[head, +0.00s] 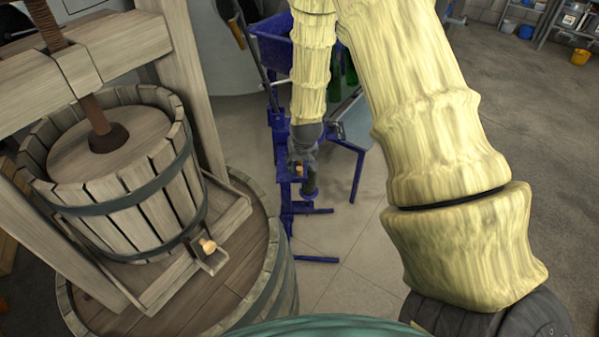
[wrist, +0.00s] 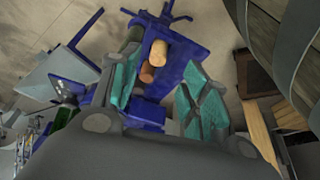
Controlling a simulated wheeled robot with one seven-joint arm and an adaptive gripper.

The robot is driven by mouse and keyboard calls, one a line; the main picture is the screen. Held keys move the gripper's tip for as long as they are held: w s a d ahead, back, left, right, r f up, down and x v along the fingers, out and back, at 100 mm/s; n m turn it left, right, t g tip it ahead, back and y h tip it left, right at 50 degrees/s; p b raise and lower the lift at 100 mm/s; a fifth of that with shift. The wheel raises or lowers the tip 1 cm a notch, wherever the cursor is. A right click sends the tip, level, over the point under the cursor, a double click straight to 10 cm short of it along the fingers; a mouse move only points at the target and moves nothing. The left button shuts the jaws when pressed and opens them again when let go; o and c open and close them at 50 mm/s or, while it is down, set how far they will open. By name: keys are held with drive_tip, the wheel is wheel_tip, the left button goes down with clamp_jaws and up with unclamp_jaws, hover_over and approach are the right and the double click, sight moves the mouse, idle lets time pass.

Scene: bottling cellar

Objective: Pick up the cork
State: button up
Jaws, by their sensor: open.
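A pale tan cork (wrist: 157,53) shows in the wrist view, above the blue metal stand (wrist: 185,45) and between the lines of my fingers. A darker brown piece (wrist: 147,73) lies right below it in the picture; I cannot tell whether it is a second cork or part of the stand's fittings. My gripper (wrist: 163,66) is open, with teal finger pads on either side and nothing visibly clamped. In the head view my gripper (head: 302,160) hangs at the blue stand (head: 284,165), with a small tan spot beside it. Contact with the cork cannot be made out.
A wooden basket press (head: 130,185) stands on a barrel (head: 235,290) at the left, with a tan stopper-like piece (head: 207,245) at its spout. Green bottles (head: 350,72) stand behind the blue frame. Open floor (head: 365,265) lies right of the barrel.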

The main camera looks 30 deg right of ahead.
sight(299, 172)
drive_tip(key=shift+p+x, duration=0.8)
drive_tip(key=shift+x, duration=1.7)
drive_tip(key=shift+s+d, duration=0.1)
drive_tip(key=shift+s, duration=0.05)
drive_tip(key=shift+c, duration=0.3)
drive_tip(key=c, duration=0.7)
